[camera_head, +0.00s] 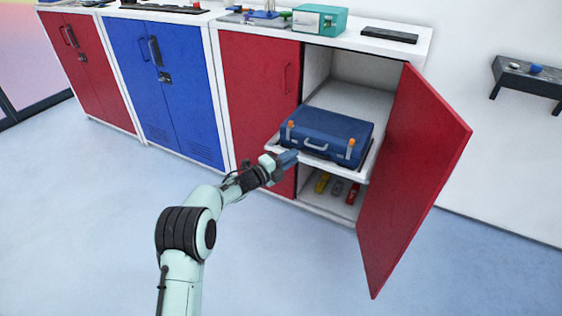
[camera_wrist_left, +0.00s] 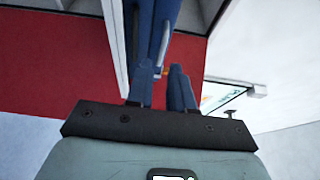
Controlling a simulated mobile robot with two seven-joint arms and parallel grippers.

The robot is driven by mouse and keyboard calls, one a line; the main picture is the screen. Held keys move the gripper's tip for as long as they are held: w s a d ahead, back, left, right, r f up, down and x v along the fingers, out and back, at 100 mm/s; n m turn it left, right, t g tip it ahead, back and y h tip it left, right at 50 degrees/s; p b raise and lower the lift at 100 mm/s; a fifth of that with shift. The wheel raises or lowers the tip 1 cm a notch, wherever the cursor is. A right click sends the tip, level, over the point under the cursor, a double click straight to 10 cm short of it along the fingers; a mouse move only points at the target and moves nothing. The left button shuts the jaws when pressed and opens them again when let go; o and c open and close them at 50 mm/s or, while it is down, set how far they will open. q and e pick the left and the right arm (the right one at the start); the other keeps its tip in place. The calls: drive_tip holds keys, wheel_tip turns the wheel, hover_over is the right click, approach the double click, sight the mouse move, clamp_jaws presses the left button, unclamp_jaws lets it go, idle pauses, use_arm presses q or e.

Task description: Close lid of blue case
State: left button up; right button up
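The blue case (camera_head: 327,131) lies flat on a pulled-out white shelf (camera_head: 349,172) in the open red cabinet. Its lid is down; I cannot tell whether it is fully shut. A handle and orange latches show on its front side. My left gripper (camera_head: 287,160) is at the shelf's front left, just below and left of the case. In the left wrist view its two blue fingers (camera_wrist_left: 162,80) stand apart with a gap between them. The case's blue edge (camera_wrist_left: 152,30) shows beyond the fingertips; contact cannot be told. My right gripper is not in view.
The red cabinet door (camera_head: 415,180) stands wide open on the right. Yellow, grey and red items (camera_head: 338,187) lie on the lower shelf. A teal box (camera_head: 320,19) and a black tray (camera_head: 389,35) sit on the countertop. The floor in front is clear.

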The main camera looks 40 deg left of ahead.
use_arm(q)
drive_tip(key=s, duration=0.3)
drive_tip(key=shift+s+a, duration=0.3)
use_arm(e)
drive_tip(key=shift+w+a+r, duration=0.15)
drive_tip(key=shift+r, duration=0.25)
use_arm(q)
drive_tip(key=shift+f, duration=0.15)
